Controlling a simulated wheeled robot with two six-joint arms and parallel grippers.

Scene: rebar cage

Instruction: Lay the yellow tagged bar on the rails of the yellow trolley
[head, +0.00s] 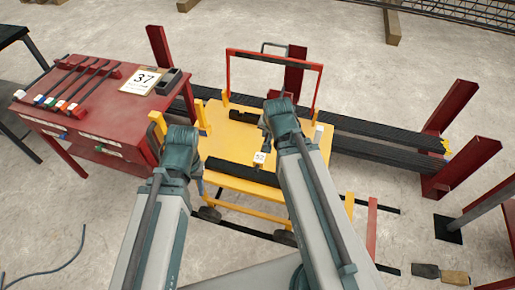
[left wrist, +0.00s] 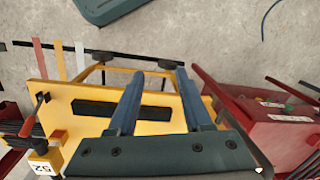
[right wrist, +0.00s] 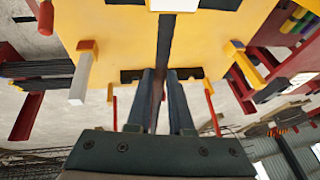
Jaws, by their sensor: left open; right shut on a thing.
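The yellow trolley (head: 225,140) stands in the middle of the head view, with two dark rails (head: 240,172) across its deck. My right gripper (head: 281,112) is over the trolley's right part. In the right wrist view my right gripper (right wrist: 160,85) is shut on a dark bar (right wrist: 164,45), which extends over the yellow deck. My left gripper (head: 172,135) is between the red table and the trolley. In the left wrist view its fingers (left wrist: 158,85) are apart and empty.
Long dark bars (head: 385,130) lie on red posts (head: 470,155) behind and right of the trolley. A red-topped frame (head: 273,60) rises at the trolley's far side.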

